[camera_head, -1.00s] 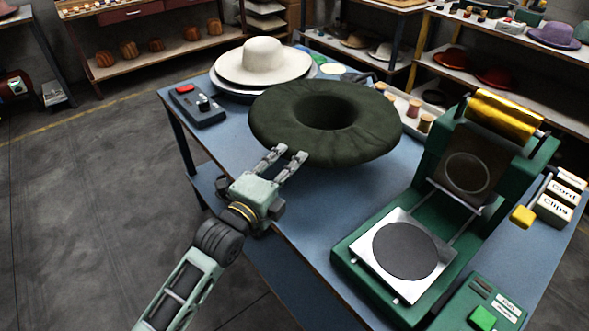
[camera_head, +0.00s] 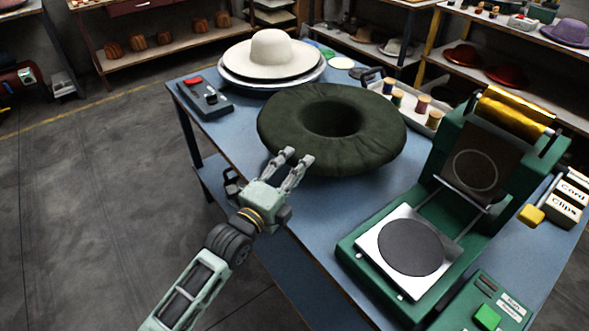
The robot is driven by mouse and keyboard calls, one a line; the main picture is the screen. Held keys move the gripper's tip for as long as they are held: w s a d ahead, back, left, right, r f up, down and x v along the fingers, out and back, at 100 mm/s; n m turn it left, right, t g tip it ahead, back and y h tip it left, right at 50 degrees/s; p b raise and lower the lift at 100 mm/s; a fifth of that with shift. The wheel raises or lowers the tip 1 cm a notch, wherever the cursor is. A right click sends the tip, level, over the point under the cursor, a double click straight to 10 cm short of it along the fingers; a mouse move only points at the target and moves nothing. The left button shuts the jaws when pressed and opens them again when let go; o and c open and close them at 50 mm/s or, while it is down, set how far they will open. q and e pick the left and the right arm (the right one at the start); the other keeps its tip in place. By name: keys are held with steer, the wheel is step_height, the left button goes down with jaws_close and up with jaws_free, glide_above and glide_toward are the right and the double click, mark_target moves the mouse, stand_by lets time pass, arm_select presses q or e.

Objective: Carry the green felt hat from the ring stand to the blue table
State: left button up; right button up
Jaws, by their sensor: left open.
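The green felt hat (camera_head: 380,150) is a dark green, thick, round shape with a dark hollow in its middle, seemingly crown down, on or just above the blue table (camera_head: 345,215). I cannot tell whether its underside touches the tabletop. No separate ring stand can be made out; the hat may hide it. My left gripper (camera_head: 300,158) is open at the hat's near-left rim. Its fingertips overlap the rim in the picture; contact is unclear. My right gripper is out of view.
A cream hat (camera_head: 271,55) on a round white base stands behind, beside a control box (camera_head: 204,98). A tray of spools (camera_head: 423,104) lies behind right. A green press (camera_head: 360,262) with a silver plate fills the right. Bare tabletop lies between hat and press.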

arm_select(q)
steer(key=v, duration=1.2)
steer(key=a+f+n+g+y, duration=0.15)
steer(key=a+f+n, duration=0.25)
steer(key=f, duration=0.7)
steer(key=a+f+n+g+y, duration=0.1)
steer(key=a+f+n+y, duration=0.25)
steer(key=f, duration=0.85)
steer(key=s+a+f+n+g+y, duration=0.1)
steer(key=s+a+f+n, duration=0.15)
steer(key=f, duration=0.45)
steer(key=s+a+f+n+g+y, duration=0.1)
steer(key=s+a+f+n+g, duration=0.2)
steer(key=f, duration=0.4)
steer(key=s+a+f+n+g+y, duration=0.1)
steer(key=s+a+f+n+g, duration=0.15)
steer(key=s+f, duration=0.65)
steer(key=s+a+f+n+g+y, duration=0.1)
steer(key=s+a+f+n, duration=0.15)
steer(key=s+f, duration=0.6)
steer(key=s+f+n+g, duration=0.1)
steer(key=s+n+g, duration=0.1)
steer(key=s, duration=0.7)
steer(key=s+f+n+g, duration=0.2)
steer(key=s, duration=0.8)
steer(key=shift+s+f+y, duration=0.35)
steer(key=shift+y, duration=0.05)
